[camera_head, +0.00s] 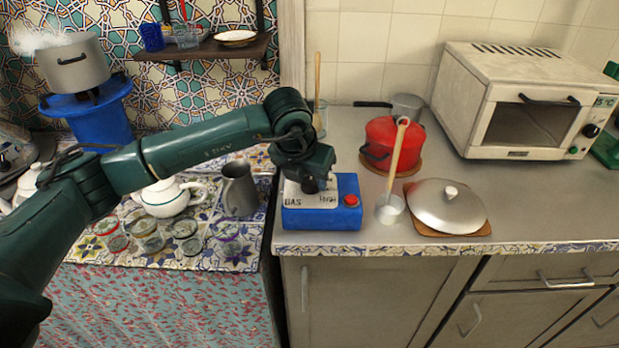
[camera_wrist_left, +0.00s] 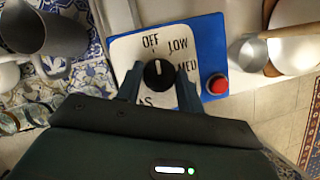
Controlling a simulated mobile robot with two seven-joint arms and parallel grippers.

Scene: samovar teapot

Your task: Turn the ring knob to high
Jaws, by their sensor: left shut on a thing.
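A blue gas control box (camera_head: 348,217) with a white dial plate (camera_head: 300,201) stands at the counter's front left. My left gripper (camera_head: 308,184) is over it, pointing down, and hides the knob in the head view. In the left wrist view, the black round knob (camera_wrist_left: 158,77) sits between the two fingers of my left gripper (camera_wrist_left: 158,84), which is shut on it. The knob's white mark points up, near the OFF and LOW labels. MED is readable to the right. My right gripper is not in view.
A red button (camera_head: 351,200) is on the box's right side. A grey pitcher (camera_head: 239,190) stands close on the left. A ladle (camera_head: 390,208), a lid (camera_head: 446,205) and a red pot (camera_head: 393,140) are to the right. A steaming pot (camera_head: 74,62) sits at upper left.

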